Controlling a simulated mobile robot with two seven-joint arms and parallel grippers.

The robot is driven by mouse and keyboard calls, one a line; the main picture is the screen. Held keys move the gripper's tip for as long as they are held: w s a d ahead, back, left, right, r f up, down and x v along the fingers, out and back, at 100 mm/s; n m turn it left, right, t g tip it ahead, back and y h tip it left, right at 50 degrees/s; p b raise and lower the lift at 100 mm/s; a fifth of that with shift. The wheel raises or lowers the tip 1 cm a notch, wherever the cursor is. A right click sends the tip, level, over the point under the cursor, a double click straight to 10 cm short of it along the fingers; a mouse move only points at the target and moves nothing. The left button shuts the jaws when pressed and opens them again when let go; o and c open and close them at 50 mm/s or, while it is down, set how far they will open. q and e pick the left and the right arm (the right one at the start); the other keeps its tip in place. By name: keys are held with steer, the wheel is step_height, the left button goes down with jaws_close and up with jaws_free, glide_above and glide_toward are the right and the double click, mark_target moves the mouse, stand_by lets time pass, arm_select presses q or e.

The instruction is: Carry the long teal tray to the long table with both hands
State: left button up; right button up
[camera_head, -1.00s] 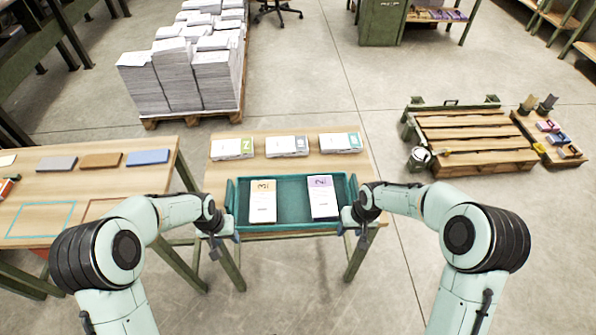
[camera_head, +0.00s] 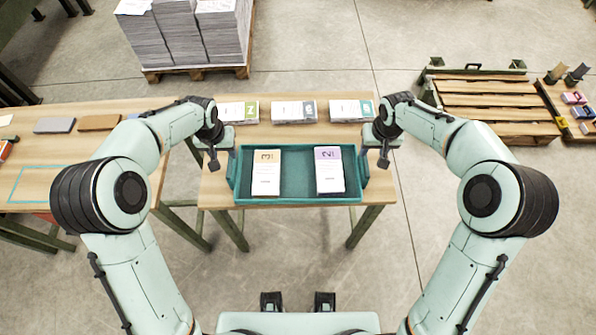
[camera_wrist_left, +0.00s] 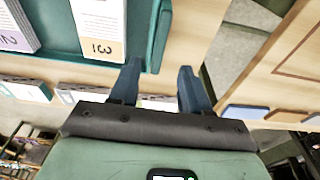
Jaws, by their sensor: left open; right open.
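The long teal tray (camera_head: 300,198) lies flat on a small wooden table (camera_head: 216,192). It holds a stack marked 3 (camera_head: 266,178) and a stack with a purple band (camera_head: 328,177). My left gripper (camera_head: 215,160) is open and empty at the tray's left end, near its far corner. In the left wrist view its two fingers (camera_wrist_left: 162,88) are spread, one close to the tray's end wall (camera_wrist_left: 154,45). My right gripper (camera_head: 384,158) is open at the tray's right end. Whether either touches the tray cannot be told.
Several paper stacks (camera_head: 294,111) line the small table behind the tray. A longer table (camera_head: 95,190) with coloured blocks and a teal outline (camera_head: 30,183) stands to the left, across a gap. A loaded paper pallet (camera_head: 190,72) and a wooden pallet (camera_head: 490,107) stand on the floor.

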mark_target(230, 162)
arm_select(q)
steer(key=f, duration=0.3)
steer(key=w+f, duration=0.1)
steer(key=f, duration=0.6)
steer(key=shift+w+f, duration=0.3)
steer(key=shift+f, duration=0.05)
arm_select(e)
steer(key=f, duration=0.3)
steer(key=w+f, duration=0.1)
steer(key=f, duration=0.6)
steer(key=shift+w+f, duration=0.35)
arm_select(q)
jaws_close()
arm_select(e)
jaws_close()
arm_select(q)
steer(key=shift+r, duration=0.1)
arm_select(e)
steer(key=shift+r, duration=0.1)
